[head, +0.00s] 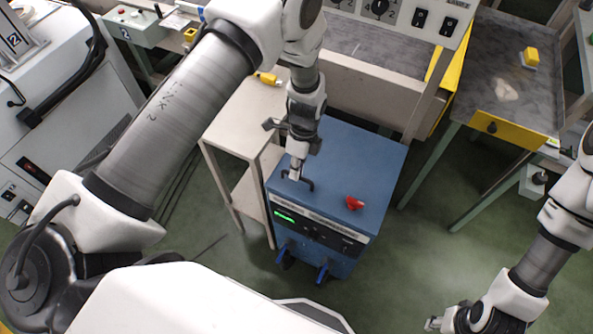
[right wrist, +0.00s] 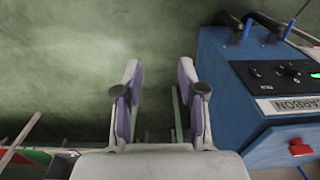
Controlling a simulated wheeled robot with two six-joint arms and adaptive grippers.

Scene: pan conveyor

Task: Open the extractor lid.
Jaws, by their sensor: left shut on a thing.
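The extractor is a blue box (head: 315,235) on the floor in the middle of the head view, with a control panel on its front. A dark handle (head: 308,185) stands on the lid's left part. My left gripper (head: 296,172) points down and is shut on the handle, which it partly hides. A red knob (head: 354,203) sits near the lid's front edge. My right gripper (right wrist: 160,82) is open and empty, low at the lower right of the head view.
A beige side table (head: 245,125) stands close to the extractor's left. A workbench with a yellow drawer (head: 510,142) is at the right. Green floor (head: 430,240) is clear between the extractor and my right arm.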

